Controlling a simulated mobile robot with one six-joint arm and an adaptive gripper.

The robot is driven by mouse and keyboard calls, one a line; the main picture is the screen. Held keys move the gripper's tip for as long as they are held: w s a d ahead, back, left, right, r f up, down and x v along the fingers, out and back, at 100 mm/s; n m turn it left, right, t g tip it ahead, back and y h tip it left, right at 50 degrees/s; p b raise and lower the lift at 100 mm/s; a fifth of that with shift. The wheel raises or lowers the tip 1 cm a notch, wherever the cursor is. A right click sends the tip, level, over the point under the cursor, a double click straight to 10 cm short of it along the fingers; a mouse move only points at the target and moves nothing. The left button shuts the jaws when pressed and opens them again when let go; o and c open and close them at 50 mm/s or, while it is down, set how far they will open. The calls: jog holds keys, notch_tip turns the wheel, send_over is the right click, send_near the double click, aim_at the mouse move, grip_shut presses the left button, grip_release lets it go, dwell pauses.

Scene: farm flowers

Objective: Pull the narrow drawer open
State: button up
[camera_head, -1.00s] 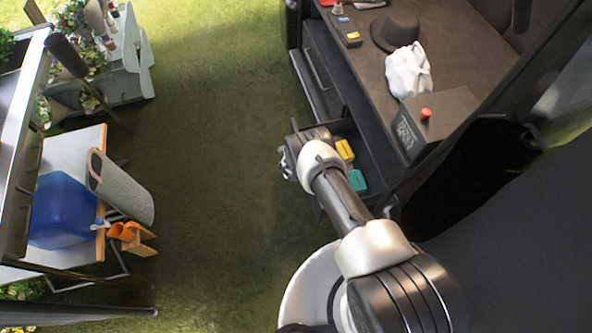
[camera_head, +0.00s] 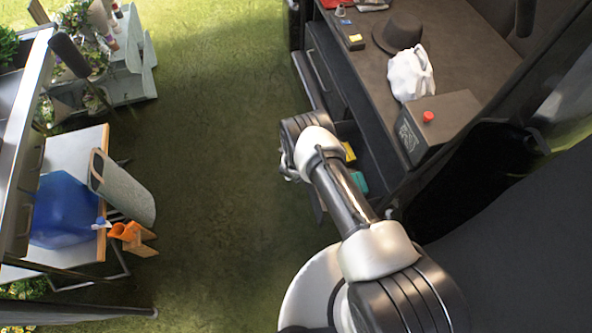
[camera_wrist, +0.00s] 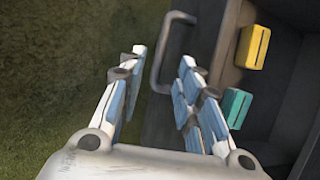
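The narrow drawer stands open at the dark cabinet's side. Its front panel (camera_wrist: 210,45) and its grey bar handle (camera_wrist: 156,65) show in the wrist view. A yellow box (camera_wrist: 254,46) and a teal box (camera_wrist: 234,108) lie inside; in the head view the yellow box (camera_head: 349,152) and teal box (camera_head: 358,182) are partly behind my arm. My gripper (camera_wrist: 163,58) is open, its two fingers apart, with the handle showing between and just beyond the fingertips. I cannot tell whether they touch it. In the head view my wrist hides the handle and most of the fingers.
The cabinet top (camera_head: 455,45) carries a dark hat (camera_head: 398,31), a white bag (camera_head: 410,72) and a box with a red button (camera_head: 428,116). Green floor (camera_head: 215,180) is clear to the left.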

jog(key=v, duration=0.8)
jog(key=shift+r, duration=0.1)
jog(key=w+a+r+n+y, duration=0.1)
jog(key=w+r+n, duration=0.15)
jog(key=r, duration=0.75)
jog(key=w+r+n, duration=0.1)
jog(key=r+n, duration=0.3)
jog(key=r, duration=0.5)
jog(key=w+a+r+n+y, duration=0.15)
jog(key=r+n, duration=0.25)
jog(key=r, duration=0.6)
jog(key=s+d+r+n, duration=0.2)
jog(key=s+r+n, duration=0.2)
jog(key=r, duration=0.4)
jog(key=s+d+r+n, duration=0.2)
jog(key=s+r+n, duration=0.15)
jog(key=r, duration=0.55)
jog(key=s+d+r+n, duration=0.3)
jog(key=s+n, duration=0.2)
jog(key=s, duration=0.4)
jog(key=s+d+r+n+h, duration=0.1)
jog(key=s+r+n, duration=0.3)
jog(key=s, duration=0.4)
jog(key=s+d+r+n, duration=0.4)
jog(key=s+n, duration=0.2)
jog(key=s, duration=0.3)
jog(key=shift+s+d+r, duration=0.2)
jog(key=shift+s+d, duration=0.1)
jog(key=shift+s, duration=0.05)
